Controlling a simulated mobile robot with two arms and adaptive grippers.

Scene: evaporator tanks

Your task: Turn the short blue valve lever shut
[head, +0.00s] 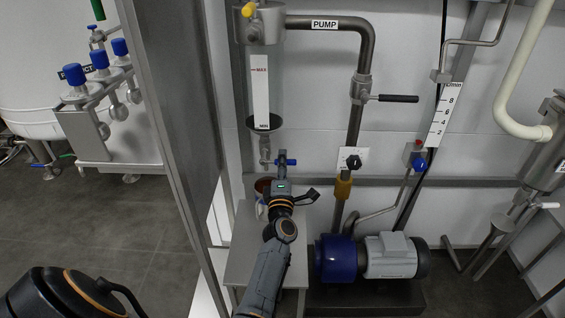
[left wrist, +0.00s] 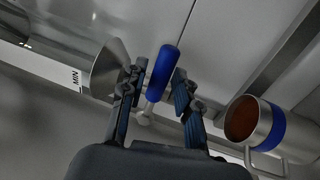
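The short blue valve lever (head: 286,162) sits on the pipe below the sight glass in the head view. In the left wrist view its blue handle (left wrist: 163,72) stands between the two fingers of my left gripper (left wrist: 158,88), on a small metal stem. My left gripper also shows in the head view (head: 281,184), just below the lever. Its fingers are apart, one on each side of the handle, with no clear grip on it. My right gripper is not in view.
A steel cup with a blue band (left wrist: 278,128) is right of the fingers on a small stand (head: 240,245). The sight glass (head: 260,85) hangs above the lever. A steel post (head: 172,110) rises to the left; the pump (head: 338,258) is at lower right.

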